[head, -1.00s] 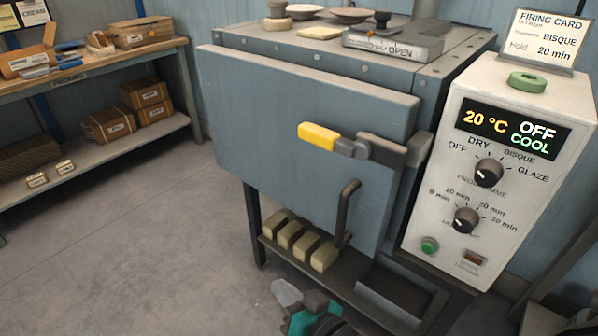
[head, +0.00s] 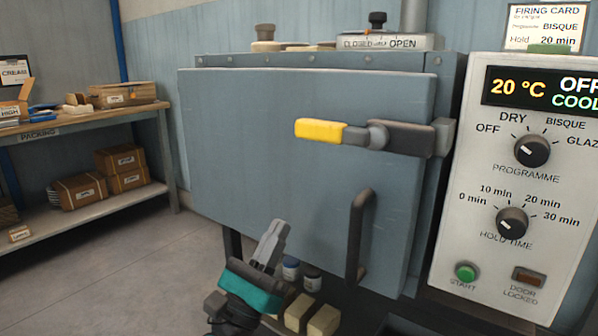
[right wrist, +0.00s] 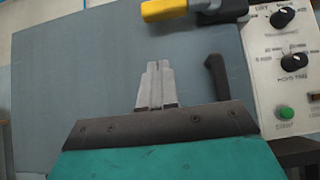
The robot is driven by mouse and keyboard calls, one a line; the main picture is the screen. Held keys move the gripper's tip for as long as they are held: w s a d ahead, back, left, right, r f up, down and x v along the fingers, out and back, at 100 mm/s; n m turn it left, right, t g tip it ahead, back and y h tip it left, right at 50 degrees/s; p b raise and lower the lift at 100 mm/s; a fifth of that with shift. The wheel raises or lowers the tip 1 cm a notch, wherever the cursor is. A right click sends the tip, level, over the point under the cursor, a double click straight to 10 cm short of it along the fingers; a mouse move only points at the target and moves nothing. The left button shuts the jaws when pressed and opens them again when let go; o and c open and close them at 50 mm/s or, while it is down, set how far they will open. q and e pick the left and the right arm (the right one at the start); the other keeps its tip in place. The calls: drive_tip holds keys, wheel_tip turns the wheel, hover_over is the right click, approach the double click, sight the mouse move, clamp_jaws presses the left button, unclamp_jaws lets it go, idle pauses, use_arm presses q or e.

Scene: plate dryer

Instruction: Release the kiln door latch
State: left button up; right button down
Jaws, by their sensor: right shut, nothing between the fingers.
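The kiln door (head: 270,160) is a flat grey-blue panel and looks shut. Its latch has a yellow-ended handle (head: 320,130) lying level, pointing left from a dark pivot block (head: 405,138) at the door's right edge. The yellow handle also shows at the top of the right wrist view (right wrist: 163,9). A dark vertical pull bar (head: 358,232) is lower right on the door. My right gripper (head: 277,229) is shut and empty, in front of the door's lower part, below and left of the latch, apart from it. My left gripper is out of view.
The control box (head: 480,225) stands to the right, reading 20 °C, OFF, COOL, with two knobs, a green start button and a door-locked lamp. A vent slider marked CLOSED and OPEN (head: 385,42) is on top. A shelf with boxes (head: 80,135) stands left. Pale bricks (head: 322,322) lie below the door.

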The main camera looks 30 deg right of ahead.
use_arm(q)
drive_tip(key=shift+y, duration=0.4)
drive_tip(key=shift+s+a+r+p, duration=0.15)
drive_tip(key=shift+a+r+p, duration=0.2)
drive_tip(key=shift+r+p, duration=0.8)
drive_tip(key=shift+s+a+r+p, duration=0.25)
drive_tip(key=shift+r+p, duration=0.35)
drive_tip(key=shift+p, duration=1.15)
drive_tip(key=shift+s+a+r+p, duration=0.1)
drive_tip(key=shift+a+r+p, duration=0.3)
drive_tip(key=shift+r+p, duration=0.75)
use_arm(e)
drive_tip(key=a+r+x, duration=0.1)
drive_tip(key=r+x, duration=0.1)
drive_tip(key=x, duration=1.1)
drive_tip(key=shift+s+a+p, duration=0.3)
drive_tip(key=shift+s+a, duration=0.1)
drive_tip(key=shift+a, duration=0.05)
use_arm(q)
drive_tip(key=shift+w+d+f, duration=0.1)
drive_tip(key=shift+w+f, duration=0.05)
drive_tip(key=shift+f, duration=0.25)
